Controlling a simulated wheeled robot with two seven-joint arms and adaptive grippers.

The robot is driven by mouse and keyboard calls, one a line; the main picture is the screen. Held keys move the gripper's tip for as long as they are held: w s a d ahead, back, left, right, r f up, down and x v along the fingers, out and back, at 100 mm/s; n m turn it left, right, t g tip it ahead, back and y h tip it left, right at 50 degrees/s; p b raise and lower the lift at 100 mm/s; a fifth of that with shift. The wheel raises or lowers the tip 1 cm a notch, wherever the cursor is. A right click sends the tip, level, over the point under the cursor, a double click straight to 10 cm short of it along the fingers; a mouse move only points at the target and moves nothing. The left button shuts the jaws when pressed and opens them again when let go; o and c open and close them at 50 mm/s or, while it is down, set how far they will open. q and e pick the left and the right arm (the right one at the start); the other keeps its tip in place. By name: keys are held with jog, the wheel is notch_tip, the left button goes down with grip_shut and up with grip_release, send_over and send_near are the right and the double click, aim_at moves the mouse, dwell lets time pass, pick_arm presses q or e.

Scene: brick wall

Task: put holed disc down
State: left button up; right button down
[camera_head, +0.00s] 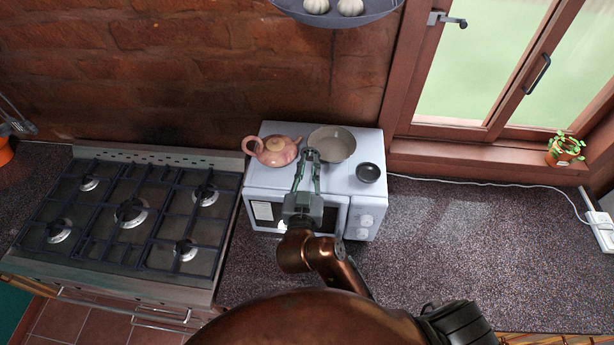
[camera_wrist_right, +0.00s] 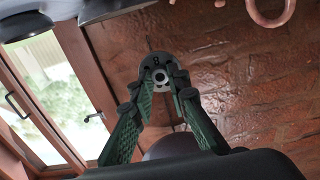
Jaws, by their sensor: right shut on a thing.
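My right gripper (camera_head: 309,157) reaches over the white microwave (camera_head: 341,182), its fingertips in front of the grey bowl and right of the teapot. In the right wrist view its two green fingers (camera_wrist_right: 160,88) close in on the holed disc (camera_wrist_right: 156,61), a small dark grey round piece with a hole, held at the tips. In the head view the disc is too small and too covered by the fingers to make out. I cannot tell its height above the microwave top. My left gripper is in neither view.
On the microwave stand a pink teapot (camera_head: 275,151), a grey bowl (camera_head: 332,144) and a small black bowl (camera_head: 368,172). A gas stove (camera_head: 130,214) is at left. The speckled counter (camera_head: 470,245) at right is mostly clear. A hanging pan (camera_head: 340,17) holds garlic. A potted plant (camera_head: 564,149) stands by the window.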

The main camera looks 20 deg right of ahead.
send_over(307, 175)
jog(key=s, duration=0.1)
notch_tip(307, 175, down, 5)
jog(key=shift+a+f, duration=0.1)
jog(key=shift+w+f, duration=0.35)
jog(key=shift+w+f+b, duration=0.15)
jog(key=shift+f, duration=0.8)
jog(key=shift+w+f+b, duration=0.1)
jog(key=shift+f+b, duration=0.05)
jog(key=shift+f, duration=0.75)
jog(key=c, duration=1.8)
grip_release()
jog(key=shift+f, duration=0.1)
jog(key=shift+c, duration=0.2)
